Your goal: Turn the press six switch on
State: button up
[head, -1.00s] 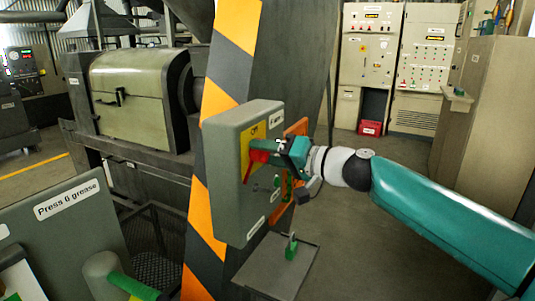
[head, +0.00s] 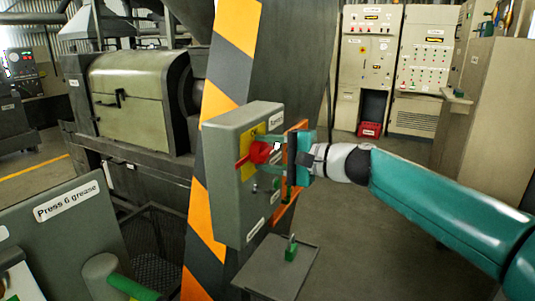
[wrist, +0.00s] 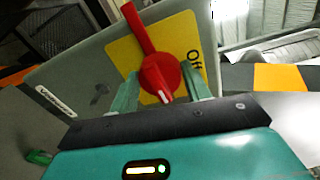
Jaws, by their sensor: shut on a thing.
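The red switch (head: 262,152) sits on a yellow plate (wrist: 119,60) on the face of a grey box. Its lever points left and slightly down in the head view. In the wrist view the red switch (wrist: 158,75) shows its long lever pointing up and left, with a white mark on the knob's near end. The word "Off" is on the plate to its right. My gripper (head: 272,151) reaches in from the right. In the wrist view my gripper (wrist: 160,90) has a green finger on each side of the red knob, shut on it.
The grey box (head: 225,165) is fixed to an orange-and-black striped column (head: 232,35). Below the red switch are smaller controls. A grey shelf (head: 265,275) with a green-based lever (head: 291,248) is below. A "Press 6 grease" panel (head: 60,225) stands at lower left. Open floor lies right.

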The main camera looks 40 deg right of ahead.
jog(key=shift+m, duration=0.4)
jog(key=o, duration=1)
jog(key=shift+c, duration=0.2)
jog(key=shift+s, duration=0.1)
jog(key=v, duration=1.3)
jog(key=shift+s+d, duration=0.15)
jog(key=shift+s, duration=0.15)
